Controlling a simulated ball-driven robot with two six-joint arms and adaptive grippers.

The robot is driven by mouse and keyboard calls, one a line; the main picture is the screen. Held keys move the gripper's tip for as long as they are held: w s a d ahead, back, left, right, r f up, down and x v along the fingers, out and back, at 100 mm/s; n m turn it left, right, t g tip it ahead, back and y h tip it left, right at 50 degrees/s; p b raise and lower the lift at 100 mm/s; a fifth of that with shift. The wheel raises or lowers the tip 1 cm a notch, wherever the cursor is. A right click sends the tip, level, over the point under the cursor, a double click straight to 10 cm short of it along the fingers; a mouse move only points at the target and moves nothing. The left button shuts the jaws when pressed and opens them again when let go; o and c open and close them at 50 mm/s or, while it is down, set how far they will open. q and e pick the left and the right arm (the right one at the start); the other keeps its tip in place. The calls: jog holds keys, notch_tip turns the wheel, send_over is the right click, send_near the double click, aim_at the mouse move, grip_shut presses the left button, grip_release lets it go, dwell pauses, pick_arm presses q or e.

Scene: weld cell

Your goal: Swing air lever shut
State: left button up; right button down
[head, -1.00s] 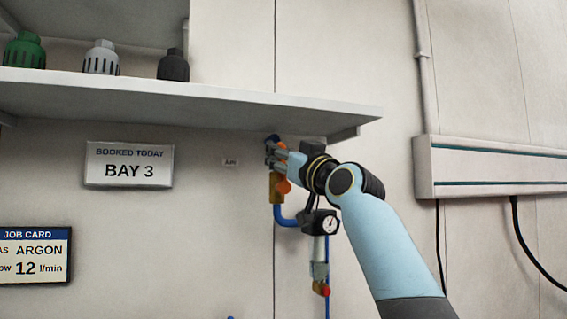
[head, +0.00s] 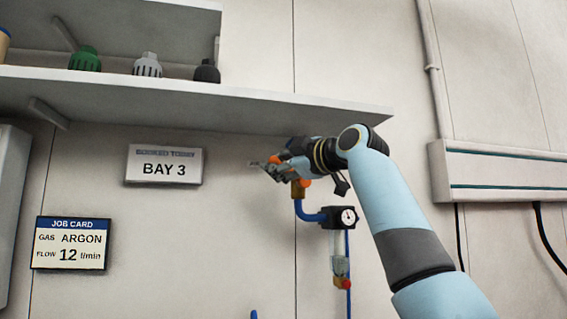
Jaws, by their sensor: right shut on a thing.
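My right gripper (head: 266,169) comes in from the right, under the shelf, to the upper left of the brass air valve (head: 297,190). Its fingers are shut on the air lever, which they mostly hide, so its exact angle is hard to tell. Orange parts show at the gripper and just above the valve. A blue hose runs from the valve down to a black regulator with a round gauge (head: 348,216). My left gripper is out of view.
A shelf (head: 200,105) with green, grey and black caps hangs close above my right gripper. A BAY 3 sign (head: 164,165) and a job card (head: 72,244) are on the wall to the left. A wall trunking (head: 500,172) runs at the right.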

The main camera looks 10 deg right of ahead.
jog(key=shift+a+f+n+g+h+p, duration=0.2)
jog(key=shift+f+n+g+h, duration=0.3)
jog(key=shift+f+n, duration=0.65)
jog(key=shift+a+f+n+g+h+p, duration=0.1)
jog(key=shift+a+f+n+g+h, duration=0.45)
jog(key=shift+n, duration=1)
jog(key=shift+d+f, duration=0.25)
jog(key=c, duration=1.3)
grip_release()
jog(key=shift+o, duration=0.2)
jog(key=shift+s+r, duration=0.1)
jog(key=v, duration=1.1)
jog(key=shift+s+d, duration=0.3)
